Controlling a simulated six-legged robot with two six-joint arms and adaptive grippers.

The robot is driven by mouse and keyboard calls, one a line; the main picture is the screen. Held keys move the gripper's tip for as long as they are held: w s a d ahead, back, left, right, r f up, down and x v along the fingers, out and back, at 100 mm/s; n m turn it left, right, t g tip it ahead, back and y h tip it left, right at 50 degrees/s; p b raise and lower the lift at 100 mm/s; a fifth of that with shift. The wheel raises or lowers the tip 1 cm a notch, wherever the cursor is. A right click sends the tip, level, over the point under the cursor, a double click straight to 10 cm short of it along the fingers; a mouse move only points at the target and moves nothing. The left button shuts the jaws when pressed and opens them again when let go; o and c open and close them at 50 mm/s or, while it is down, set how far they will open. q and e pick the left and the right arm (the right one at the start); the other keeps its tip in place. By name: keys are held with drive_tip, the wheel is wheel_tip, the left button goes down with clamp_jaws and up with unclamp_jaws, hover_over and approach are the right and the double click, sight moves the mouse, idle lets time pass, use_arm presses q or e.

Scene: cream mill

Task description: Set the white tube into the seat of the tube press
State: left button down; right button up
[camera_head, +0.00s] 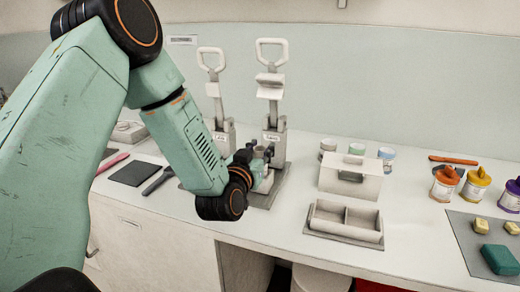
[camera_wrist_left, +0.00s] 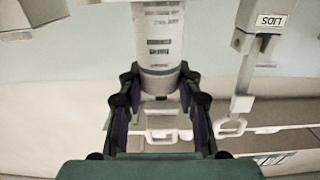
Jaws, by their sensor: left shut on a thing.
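My left gripper (camera_head: 258,158) is shut on the white tube (camera_wrist_left: 158,45), a white cylinder with dark printed bands. In the wrist view, which is upside down, the gripper (camera_wrist_left: 160,88) grips one end and the tube runs out of the picture's top edge. The tube press (camera_head: 271,110) is pale, with its loop handle raised, and stands just behind the gripper in the head view. The arm and gripper hide its seat, so I cannot tell whether the tube touches it. My right gripper is not in view.
A second press (camera_head: 213,90), labelled LIDS in the wrist view, stands left of the tube press. A white box (camera_head: 351,177) and a two-compartment tray (camera_head: 343,222) are at right. Several jars (camera_head: 446,183) stand farther right. A dark pad (camera_head: 135,173) lies left.

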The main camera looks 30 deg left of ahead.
use_arm(q)
drive_tip(key=shift+f, duration=0.1)
drive_tip(key=c, duration=0.8)
unclamp_jaws()
wheel_tip(320, 180, up, 6)
drive_tip(key=p, duration=0.5)
drive_tip(key=shift+p, duration=0.3)
